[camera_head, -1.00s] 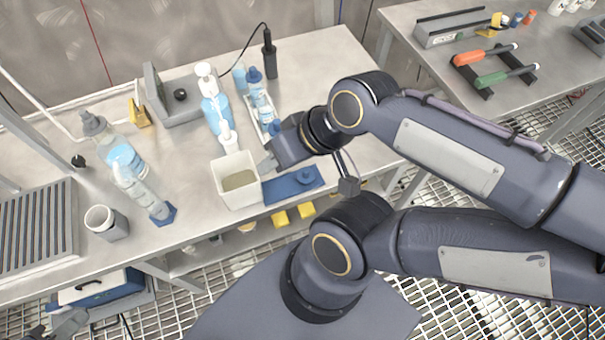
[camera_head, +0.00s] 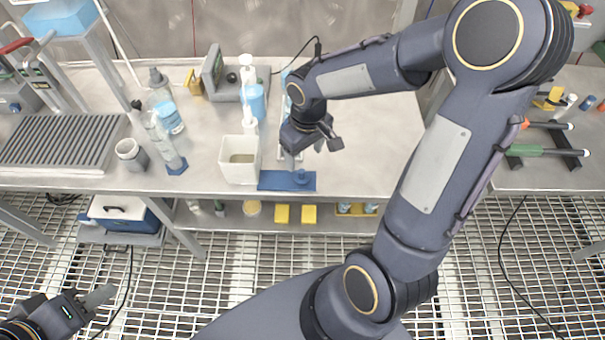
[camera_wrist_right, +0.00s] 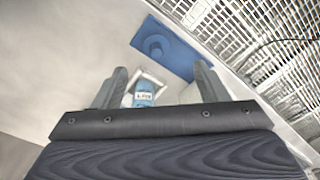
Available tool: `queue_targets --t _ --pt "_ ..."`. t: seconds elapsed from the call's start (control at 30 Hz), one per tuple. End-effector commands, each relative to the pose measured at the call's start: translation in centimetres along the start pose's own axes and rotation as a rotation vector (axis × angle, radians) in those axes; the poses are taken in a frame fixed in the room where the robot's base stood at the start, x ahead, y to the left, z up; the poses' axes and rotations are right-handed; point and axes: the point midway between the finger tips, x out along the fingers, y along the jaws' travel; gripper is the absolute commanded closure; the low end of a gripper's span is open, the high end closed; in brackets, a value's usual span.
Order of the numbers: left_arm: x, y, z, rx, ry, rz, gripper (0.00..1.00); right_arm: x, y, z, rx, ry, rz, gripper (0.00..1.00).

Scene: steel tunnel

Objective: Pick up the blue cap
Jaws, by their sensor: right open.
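A round blue cap (camera_head: 301,177) lies on the blue mat (camera_head: 272,181) at the table's front edge. In the right wrist view the cap (camera_wrist_right: 157,46) rests on the mat (camera_wrist_right: 185,57), beyond my fingertips. My right gripper (camera_head: 306,150) is above the table just behind the mat, apart from the cap. In the wrist view its two fingers (camera_wrist_right: 160,72) are spread with nothing gripped. A labelled blue bottle (camera_wrist_right: 144,94) in a white tray shows below and between them. My left gripper (camera_head: 94,300) is low at the bottom left, far from the cap; its opening is unclear.
A white square container (camera_head: 240,172) stands just left of the mat. The tabletop right of my right gripper is clear.

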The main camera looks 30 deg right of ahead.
Motion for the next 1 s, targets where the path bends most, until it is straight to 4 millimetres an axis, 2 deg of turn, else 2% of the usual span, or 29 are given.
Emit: queue_targets --t 0.03,0.2,0.47,0.7,0.83,1.0 --pt "-0.1 0.1 -0.1 0.0 0.0 0.0 0.64 1.1 0.0 -0.6 -0.02 -0.023 0.005 0.33" --pt "-0.2 0.1 -0.1 0.0 0.0 0.0 0.64 3.0 0.1 -1.4 -0.053 -0.049 0.016 0.33" --pt "-0.4 0.2 -0.2 0.0 0.0 0.0 0.64 5.9 0.2 -1.3 -0.054 -0.052 0.016 0.33" --pt "-0.8 0.4 -0.4 0.0 0.0 0.0 0.64 9.4 0.6 -1.2 -0.055 -0.052 0.016 0.33" --pt "-0.9 0.4 -0.4 0.0 0.0 0.0 0.64 10.4 0.6 -1.2 -0.054 -0.049 0.016 0.33" --pt "-0.9 0.4 -0.4 0.0 0.0 0.0 0.64 10.5 0.6 -1.2 -0.053 -0.047 0.017 0.33"
